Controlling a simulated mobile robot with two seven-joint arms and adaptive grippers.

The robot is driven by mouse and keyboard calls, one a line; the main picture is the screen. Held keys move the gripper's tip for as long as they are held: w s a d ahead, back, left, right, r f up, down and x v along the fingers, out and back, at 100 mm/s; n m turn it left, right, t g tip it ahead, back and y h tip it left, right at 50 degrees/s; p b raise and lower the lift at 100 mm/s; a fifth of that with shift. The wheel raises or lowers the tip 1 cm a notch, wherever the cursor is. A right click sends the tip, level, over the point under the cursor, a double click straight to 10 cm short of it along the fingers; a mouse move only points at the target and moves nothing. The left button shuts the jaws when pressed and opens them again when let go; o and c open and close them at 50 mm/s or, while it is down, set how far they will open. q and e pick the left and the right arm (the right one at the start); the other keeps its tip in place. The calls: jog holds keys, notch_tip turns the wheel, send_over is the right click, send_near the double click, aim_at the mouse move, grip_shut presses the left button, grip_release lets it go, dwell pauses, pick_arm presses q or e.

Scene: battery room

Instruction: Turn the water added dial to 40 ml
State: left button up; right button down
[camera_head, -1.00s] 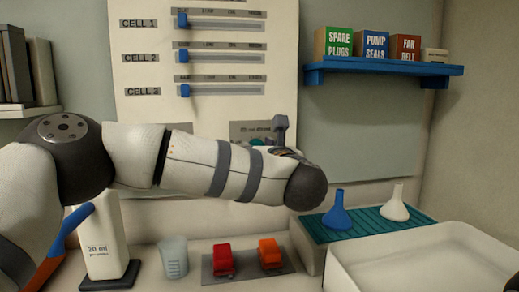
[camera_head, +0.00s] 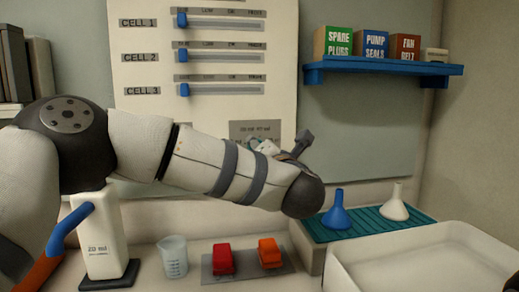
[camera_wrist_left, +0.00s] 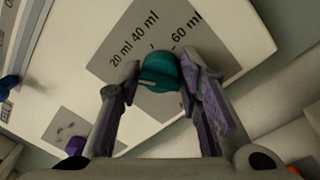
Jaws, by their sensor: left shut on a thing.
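The teal dial (camera_wrist_left: 158,72) sits on a grey scale plate (camera_wrist_left: 120,38) marked 20 ml, 40 ml and 60 ml, seen tilted in the left wrist view. My left gripper (camera_wrist_left: 160,74) is shut on the dial, one finger on each side. A raised ridge crosses the dial's face; I cannot tell exactly which mark it points to. In the head view the scale plate (camera_head: 255,130) shows above my left forearm, which largely hides the dial and the gripper. My right gripper is not in view.
Cell sliders with blue handles (camera_head: 184,55) are on the panel above. Below stand a 20 ml bottle (camera_head: 103,245), a clear beaker (camera_head: 174,258), red (camera_head: 222,258) and orange (camera_head: 269,252) pieces, blue (camera_head: 340,212) and white (camera_head: 396,205) funnels and a white tray (camera_head: 425,240).

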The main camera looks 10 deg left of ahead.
pick_arm(q)
jog(key=m, duration=0.8)
jog(key=m+h, duration=0.1)
jog(key=m, duration=0.2)
jog(key=shift+f+m, duration=0.4)
dwell(0.3)
jog(key=o, duration=1.1)
jog(key=shift+r+t, duration=0.1)
jog(key=shift+t, duration=0.2)
jog(key=v, duration=1.2)
